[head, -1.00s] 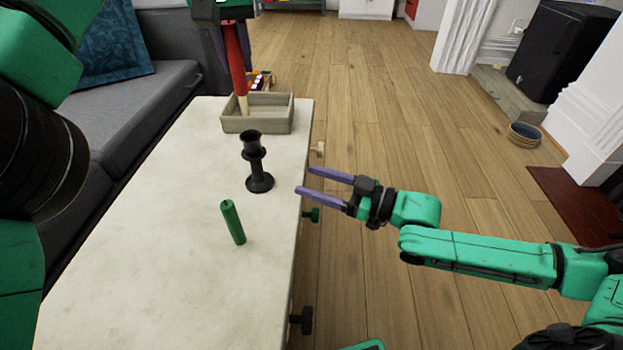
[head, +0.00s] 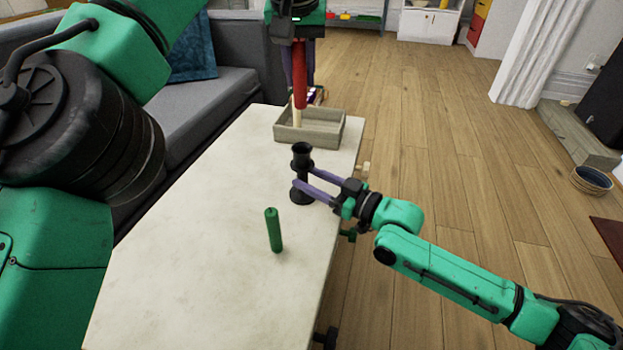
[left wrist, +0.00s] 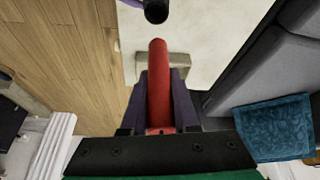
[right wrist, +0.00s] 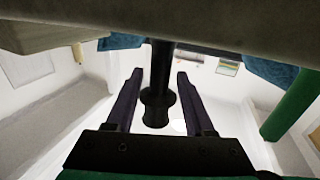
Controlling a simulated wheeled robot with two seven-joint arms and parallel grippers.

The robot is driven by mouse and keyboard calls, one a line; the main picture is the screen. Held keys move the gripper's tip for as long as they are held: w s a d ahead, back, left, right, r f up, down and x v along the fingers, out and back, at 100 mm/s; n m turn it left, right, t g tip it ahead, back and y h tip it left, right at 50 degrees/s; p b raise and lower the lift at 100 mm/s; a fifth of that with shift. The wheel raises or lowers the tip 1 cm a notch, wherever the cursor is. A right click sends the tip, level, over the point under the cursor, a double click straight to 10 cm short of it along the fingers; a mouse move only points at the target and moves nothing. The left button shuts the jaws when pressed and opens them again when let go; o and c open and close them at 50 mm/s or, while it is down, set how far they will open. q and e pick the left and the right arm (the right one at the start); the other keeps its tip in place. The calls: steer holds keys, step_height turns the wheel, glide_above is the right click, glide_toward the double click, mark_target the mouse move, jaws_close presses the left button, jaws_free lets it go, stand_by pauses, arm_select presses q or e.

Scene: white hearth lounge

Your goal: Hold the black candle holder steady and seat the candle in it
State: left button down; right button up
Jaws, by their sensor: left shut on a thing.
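The black candle holder (head: 302,152) stands upright on the pale table, near its right edge. My right gripper (head: 304,177) is open, with its fingers on either side of the holder's stem. In the right wrist view the holder (right wrist: 157,100) is between the fingers, with gaps visible at both sides. My left gripper (left wrist: 160,78) is shut on a red candle (head: 300,80), which points downward above the tray area, behind the holder. The red candle (left wrist: 160,100) lies between both fingers in the left wrist view; the holder's top (left wrist: 156,11) shows beyond its tip.
A green candle (head: 274,230) stands on the table in front of the holder. A grey sofa (head: 225,100) borders the table's left. The table's near left is clear.

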jaws_close()
stand_by(1.3)
